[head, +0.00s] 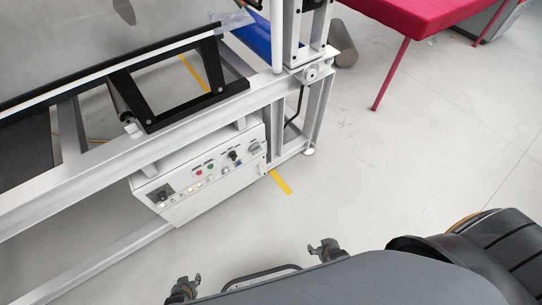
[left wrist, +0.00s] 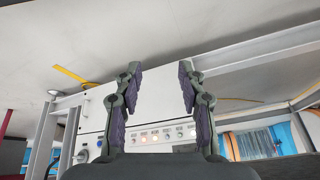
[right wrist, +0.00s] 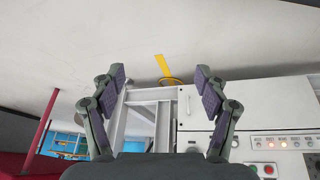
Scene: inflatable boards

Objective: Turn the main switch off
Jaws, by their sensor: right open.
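A white control box (head: 215,195) hangs under the machine frame. Its panel carries a dark knob (head: 162,196) at the left, a row of lit lamps, a red button (head: 199,172), a green button (head: 210,167), a black knob (head: 233,155) and a grey rotary switch (head: 254,147) at the right. Labels are too small to tell which is the main switch. My left gripper (head: 183,288) is open and empty, apart from the box; its fingers show in the left wrist view (left wrist: 158,82). My right gripper (head: 325,250) is open and empty, also apart; it shows in the right wrist view (right wrist: 160,78).
The white machine frame (head: 190,120) runs above the box, with a black bracket (head: 180,85) on it. A yellow floor strip (head: 281,182) lies beside the box. A red table (head: 415,12) stands at the back right. The floor between is clear.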

